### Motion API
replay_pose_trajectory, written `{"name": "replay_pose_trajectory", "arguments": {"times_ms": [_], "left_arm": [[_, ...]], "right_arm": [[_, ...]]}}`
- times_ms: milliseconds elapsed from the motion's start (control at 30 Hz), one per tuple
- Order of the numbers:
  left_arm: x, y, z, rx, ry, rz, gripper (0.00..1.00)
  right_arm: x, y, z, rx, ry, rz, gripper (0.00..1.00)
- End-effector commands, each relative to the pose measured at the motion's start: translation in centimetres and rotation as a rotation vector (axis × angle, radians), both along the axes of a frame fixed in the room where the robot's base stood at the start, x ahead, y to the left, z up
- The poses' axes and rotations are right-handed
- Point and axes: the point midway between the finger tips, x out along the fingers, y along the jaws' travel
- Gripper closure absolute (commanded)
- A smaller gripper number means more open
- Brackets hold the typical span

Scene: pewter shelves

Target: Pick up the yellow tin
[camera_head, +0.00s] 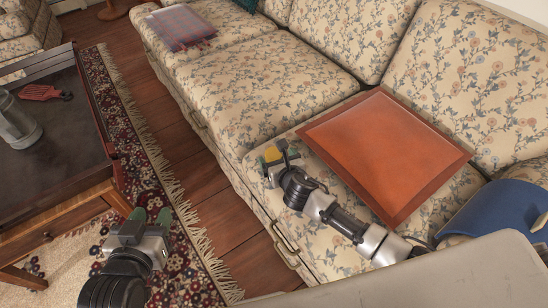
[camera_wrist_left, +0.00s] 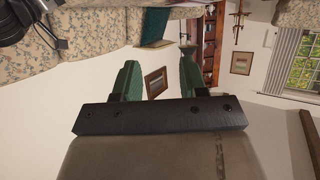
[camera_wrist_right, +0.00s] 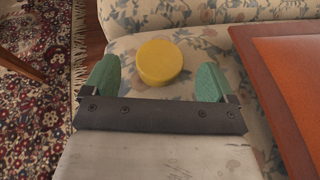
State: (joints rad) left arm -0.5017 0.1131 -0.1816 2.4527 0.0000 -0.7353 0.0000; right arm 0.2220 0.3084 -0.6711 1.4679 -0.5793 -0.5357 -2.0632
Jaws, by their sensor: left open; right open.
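The yellow tin (camera_wrist_right: 160,62) is a short round disc on the floral sofa seat. In the right wrist view it lies ahead of and between the green fingers of my right gripper (camera_wrist_right: 158,80), which is open and empty. In the head view the tin (camera_head: 272,156) is partly hidden by my right gripper (camera_head: 275,153), at the seat's front edge. I cannot tell the exact gap between them. My left gripper (camera_head: 150,214) is open and empty above the rug, away from the tin; its fingers also show in the left wrist view (camera_wrist_left: 160,80).
An orange-brown framed panel (camera_head: 385,145) lies on the sofa, right of the tin. A blue object (camera_head: 495,215) is at the right. A dark wooden table (camera_head: 75,160) with a grey vessel (camera_head: 17,122) and a red item (camera_head: 42,92) stands at the left. A folded plaid cloth (camera_head: 181,27) lies farther back.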

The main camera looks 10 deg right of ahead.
Motion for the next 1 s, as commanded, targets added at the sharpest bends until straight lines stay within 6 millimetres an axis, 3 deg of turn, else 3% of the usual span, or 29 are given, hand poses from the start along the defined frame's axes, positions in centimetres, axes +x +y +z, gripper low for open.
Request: {"name": "replay_pose_trajectory", "arguments": {"times_ms": [300,633,900,1000], "left_arm": [[1.5,-1.1,3.5,-0.072,-0.289,-0.019,0.57],[1.5,-1.1,4.0,-0.080,-0.323,-0.021,0.57],[1.5,-1.1,4.0,-0.080,-0.322,-0.021,0.57],[1.5,-1.2,4.0,-0.080,-0.322,-0.021,0.57]], "right_arm": [[2.3,0.3,-1.0,0.001,-0.001,0.001,0.13],[2.5,0.3,-1.0,0.001,-0.001,0.001,0.13],[2.5,0.3,-1.0,0.001,-0.001,0.001,0.55],[2.5,0.3,-1.0,0.001,-0.001,0.001,0.66]]}}
